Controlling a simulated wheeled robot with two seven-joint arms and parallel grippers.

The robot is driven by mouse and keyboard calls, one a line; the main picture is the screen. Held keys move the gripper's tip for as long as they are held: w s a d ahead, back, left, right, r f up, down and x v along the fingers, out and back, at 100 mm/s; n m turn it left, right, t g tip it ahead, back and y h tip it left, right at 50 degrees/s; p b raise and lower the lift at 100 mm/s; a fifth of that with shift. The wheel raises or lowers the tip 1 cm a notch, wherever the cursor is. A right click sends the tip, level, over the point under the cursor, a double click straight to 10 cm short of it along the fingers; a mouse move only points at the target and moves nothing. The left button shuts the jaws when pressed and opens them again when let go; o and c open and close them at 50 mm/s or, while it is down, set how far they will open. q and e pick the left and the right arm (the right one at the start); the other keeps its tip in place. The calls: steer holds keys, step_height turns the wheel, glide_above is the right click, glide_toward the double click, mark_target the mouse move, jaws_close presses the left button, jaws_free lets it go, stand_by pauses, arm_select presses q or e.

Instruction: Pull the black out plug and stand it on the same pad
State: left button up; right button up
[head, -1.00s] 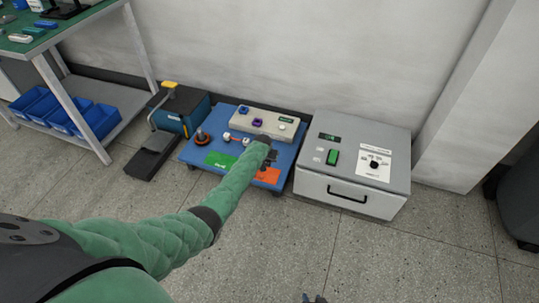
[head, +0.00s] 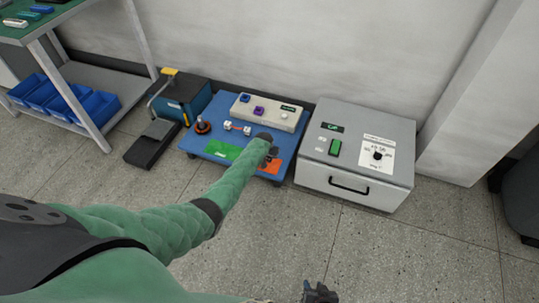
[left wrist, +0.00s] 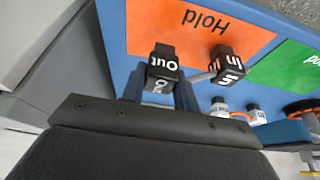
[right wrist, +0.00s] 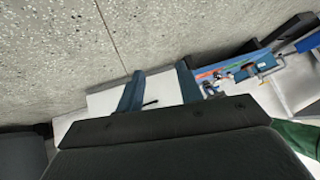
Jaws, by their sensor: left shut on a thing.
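The black out plug (left wrist: 163,66), a small cube marked "Out", is between the fingers of my left gripper (left wrist: 160,92), which is shut on it. In the left wrist view it overlaps the edge of the orange "Hold" pad (left wrist: 196,22); I cannot tell whether it touches the pad. A second black cube (left wrist: 228,62) with white marks sits on that pad, with a grey bar between the two. In the head view my left gripper (head: 271,152) is by the orange pad (head: 262,166), its fingers partly hidden. My right gripper (right wrist: 160,90) is open and empty, low in the head view (head: 320,292).
The blue platform (head: 196,146) also bears a green pad (head: 222,152), white cubes (head: 238,127), an orange-based post (head: 202,126) and a beige panel (head: 272,113). A grey cabinet (head: 350,157) stands right, a pedal unit (head: 152,142) left. The floor in front is clear.

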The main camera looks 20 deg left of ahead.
arm_select(q)
steer(key=shift+f, duration=0.1)
arm_select(e)
steer(key=shift+f, duration=0.1)
arm_select(q)
steer(key=shift+f+b, duration=0.5)
steer(key=shift+f, duration=0.45)
steer(key=shift+f+b, duration=0.25)
steer(key=shift+b, duration=0.05)
steer(key=shift+f, duration=0.15)
steer(key=o, duration=1.2)
arm_select(e)
steer(key=shift+w+f, duration=0.1)
steer(key=shift+f, duration=0.65)
